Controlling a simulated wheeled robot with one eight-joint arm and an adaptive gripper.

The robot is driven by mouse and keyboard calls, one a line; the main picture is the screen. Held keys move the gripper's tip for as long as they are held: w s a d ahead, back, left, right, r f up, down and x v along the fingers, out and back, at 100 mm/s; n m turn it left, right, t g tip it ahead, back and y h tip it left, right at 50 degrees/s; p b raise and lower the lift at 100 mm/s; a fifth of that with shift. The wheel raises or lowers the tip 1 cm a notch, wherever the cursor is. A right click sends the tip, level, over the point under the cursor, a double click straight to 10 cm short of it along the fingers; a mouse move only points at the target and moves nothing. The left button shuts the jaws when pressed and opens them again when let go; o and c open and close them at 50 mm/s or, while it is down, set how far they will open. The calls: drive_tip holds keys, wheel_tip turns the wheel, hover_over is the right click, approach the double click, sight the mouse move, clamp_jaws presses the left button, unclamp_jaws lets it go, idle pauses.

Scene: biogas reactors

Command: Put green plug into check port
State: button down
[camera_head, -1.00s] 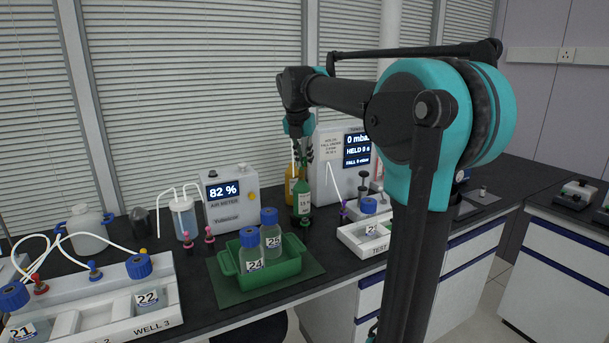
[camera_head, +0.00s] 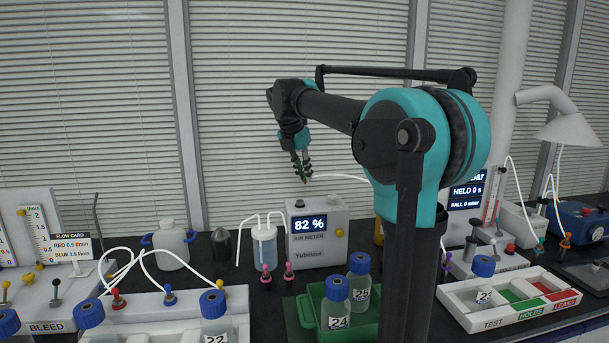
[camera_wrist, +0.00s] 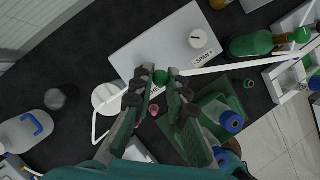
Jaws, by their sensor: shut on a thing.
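My gripper (camera_head: 303,176) is raised above and slightly left of the air meter (camera_head: 318,238), which reads 82 %. Its fingers are shut on the green plug, a small round green end that shows between the fingertips in the wrist view (camera_wrist: 160,77). A white tube (camera_head: 340,178) runs from the plug off to the right. The top of the air meter shows beyond the fingers in the wrist view (camera_wrist: 150,45).
A green tray (camera_head: 306,312) holds bottles 24 and 25. A white test rack (camera_head: 500,306) lies to the right. My arm hides part of the bench behind it.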

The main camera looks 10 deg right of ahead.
drive_tip(key=a, duration=0.1)
hover_over(301, 200)
drive_tip(key=s, duration=0.1)
drive_tip(key=shift+a+f, duration=0.25)
drive_tip(key=shift+f, duration=1)
drive_tip(key=shift+a+f, duration=0.2)
drive_tip(key=shift+f, duration=1)
drive_tip(key=shift+f, duration=0.95)
drive_tip(key=c, duration=1.4)
unclamp_jaws()
drive_tip(key=shift+c, duration=0.2)
drive_tip(key=v, duration=1.2)
